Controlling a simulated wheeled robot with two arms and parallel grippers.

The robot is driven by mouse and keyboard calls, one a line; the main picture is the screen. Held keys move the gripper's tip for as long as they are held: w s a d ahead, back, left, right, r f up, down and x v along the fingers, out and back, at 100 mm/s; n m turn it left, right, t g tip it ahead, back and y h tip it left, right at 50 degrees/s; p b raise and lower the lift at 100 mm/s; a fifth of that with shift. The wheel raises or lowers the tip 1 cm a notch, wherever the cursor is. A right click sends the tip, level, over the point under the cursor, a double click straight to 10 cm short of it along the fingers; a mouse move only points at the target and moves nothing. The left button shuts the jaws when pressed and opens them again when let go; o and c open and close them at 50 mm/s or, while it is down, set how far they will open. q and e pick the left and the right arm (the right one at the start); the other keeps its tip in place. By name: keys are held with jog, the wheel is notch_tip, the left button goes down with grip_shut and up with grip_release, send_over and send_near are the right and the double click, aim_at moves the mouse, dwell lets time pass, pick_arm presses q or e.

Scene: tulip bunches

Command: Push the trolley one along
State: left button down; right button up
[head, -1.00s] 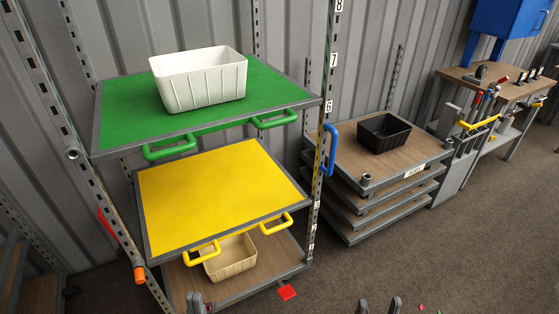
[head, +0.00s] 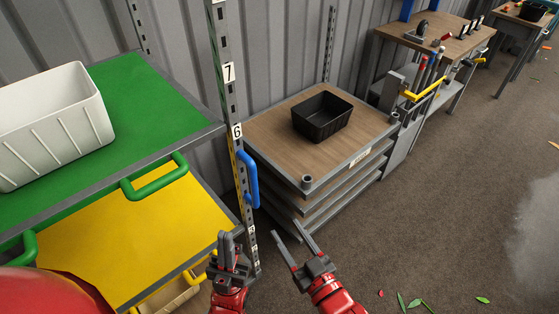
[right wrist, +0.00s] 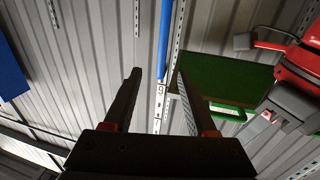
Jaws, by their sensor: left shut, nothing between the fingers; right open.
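A low grey unit with a wooden top (head: 270,130) and several tiers stands right of a rack with a green shelf (head: 150,105) and a yellow shelf (head: 130,235). I cannot tell which is the trolley. A blue upright handle (head: 250,182) is by the numbered post (head: 232,100); it also shows in the right wrist view (right wrist: 165,40). My right gripper (head: 286,229) is open and empty, below and right of the handle. In the right wrist view the handle appears beyond the gap between its fingers. My left gripper (head: 228,237) is shut and empty, in front of the post.
A white bin (head: 55,125) stands on the green shelf, whose green handle (head: 155,180) juts out. A black bin (head: 321,116) sits on the wooden top. A workbench (head: 445,38) with tools stands beyond. The floor (head: 440,200) at right is mostly clear, with some leaves.

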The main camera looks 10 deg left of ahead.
jog(key=b, duration=0.5)
send_near(256, 188)
jog(key=p+x, duration=0.2)
jog(key=x, duration=0.9)
jog(key=shift+a+r, duration=0.1)
grip_shut()
dwell(0.7)
